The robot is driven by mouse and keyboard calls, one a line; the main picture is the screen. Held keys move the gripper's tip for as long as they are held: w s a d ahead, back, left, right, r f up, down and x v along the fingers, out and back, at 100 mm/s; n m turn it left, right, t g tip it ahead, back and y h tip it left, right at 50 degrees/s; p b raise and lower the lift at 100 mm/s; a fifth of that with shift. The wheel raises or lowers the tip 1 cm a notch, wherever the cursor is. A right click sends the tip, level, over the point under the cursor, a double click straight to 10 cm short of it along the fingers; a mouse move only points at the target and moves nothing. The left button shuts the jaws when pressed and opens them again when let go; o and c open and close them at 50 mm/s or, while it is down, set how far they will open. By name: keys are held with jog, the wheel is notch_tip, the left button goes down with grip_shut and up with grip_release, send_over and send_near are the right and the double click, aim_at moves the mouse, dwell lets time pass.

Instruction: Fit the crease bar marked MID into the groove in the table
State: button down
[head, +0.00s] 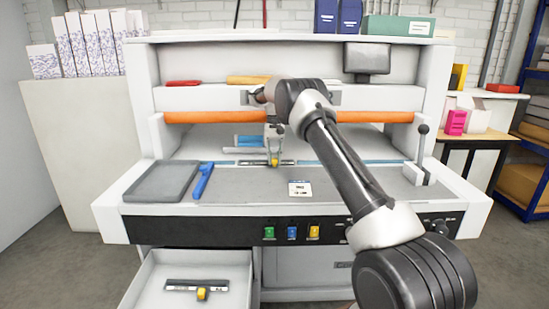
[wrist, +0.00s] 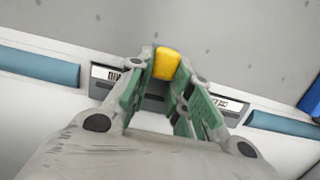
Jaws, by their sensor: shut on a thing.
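My gripper (head: 274,140) points down at the back of the table (head: 335,186). It is shut on the yellow grip of a dark crease bar (head: 252,163). In the wrist view my gripper (wrist: 166,82) has its green-padded fingers on both sides of the yellow grip (wrist: 167,63). The held crease bar (wrist: 104,77) lies in line with the groove, between two teal strips (wrist: 38,65). Small labels show at both its ends, too blurred to read surely. My fingers hide its middle. I cannot tell whether it is fully seated.
Another dark bar with a yellow grip (head: 202,293) lies in the open drawer (head: 150,280) below. A grey tray (head: 160,182), a blue tool (head: 203,181) and a white card (head: 300,188) lie on the table. An orange roller (head: 215,117) spans above. A lever (head: 421,150) stands at right.

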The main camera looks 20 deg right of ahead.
jog(key=shift+f, duration=0.15)
jog(key=c, duration=1.2)
grip_release()
notch_tip(320, 180, up, 7)
jog(key=w, duration=0.1)
jog(key=shift+d+r, duration=0.2)
jog(key=shift+d, duration=0.05)
jog(key=shift+w+r, duration=0.1)
